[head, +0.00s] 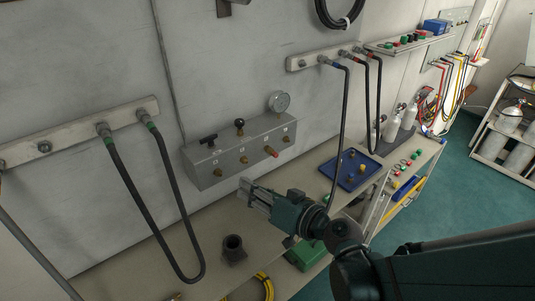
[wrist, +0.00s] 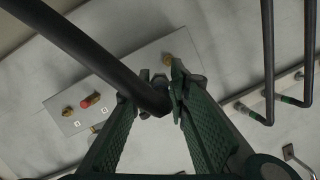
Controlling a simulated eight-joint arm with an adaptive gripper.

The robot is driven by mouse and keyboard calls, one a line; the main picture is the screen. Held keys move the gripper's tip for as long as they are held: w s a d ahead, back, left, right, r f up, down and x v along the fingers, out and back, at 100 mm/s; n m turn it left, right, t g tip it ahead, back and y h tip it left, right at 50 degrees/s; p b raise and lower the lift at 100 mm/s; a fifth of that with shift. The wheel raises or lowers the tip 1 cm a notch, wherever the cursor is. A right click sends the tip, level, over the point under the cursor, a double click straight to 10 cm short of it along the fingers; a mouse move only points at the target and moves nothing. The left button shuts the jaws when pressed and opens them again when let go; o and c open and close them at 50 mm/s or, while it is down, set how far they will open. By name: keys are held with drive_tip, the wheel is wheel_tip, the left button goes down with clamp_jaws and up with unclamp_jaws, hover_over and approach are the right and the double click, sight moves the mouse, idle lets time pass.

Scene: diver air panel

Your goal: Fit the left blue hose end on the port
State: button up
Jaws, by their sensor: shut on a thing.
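A black hose with a blue-banded fitting (head: 325,60) on the upper right rail hangs down towards my wrist, where its lower part goes out of sight. My gripper (head: 248,190) is in front of the grey valve panel (head: 205,172), below its right half. In the wrist view my gripper (wrist: 165,92) is shut on a thick black hose (wrist: 100,62), which enters from the upper left. The held tip and any blue band on it are hidden between the fingers. A brass port (wrist: 168,58) shows just beyond the fingertips, and a red-tipped port (head: 270,151) is on the panel's right.
A gauge (head: 279,102) tops the panel. A green-banded hose loop (head: 165,245) hangs at left. A dark round fitting (head: 233,250) stands on the bench, and a blue tray (head: 350,170) with small parts lies right of my gripper.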

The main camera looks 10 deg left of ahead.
drive_tip(key=s, duration=0.1)
drive_tip(key=s+f, duration=0.2)
drive_tip(key=s, duration=0.1)
drive_tip(key=shift+a+b, duration=0.35)
drive_tip(key=shift+w+a, duration=0.15)
drive_tip(key=w+a, duration=0.5)
drive_tip(key=shift+w+a, duration=0.3)
idle(1.0)
drive_tip(key=shift+w+a+r+b, duration=0.1)
drive_tip(key=shift+w+a+b, duration=0.35)
drive_tip(key=shift+w+a, duration=0.5)
idle(1.8)
drive_tip(key=o, duration=1)
drive_tip(key=shift+o, duration=0.2)
drive_tip(key=shift+d, duration=0.1)
drive_tip(key=v, duration=1.1)
drive_tip(key=shift+s+d, duration=0.3)
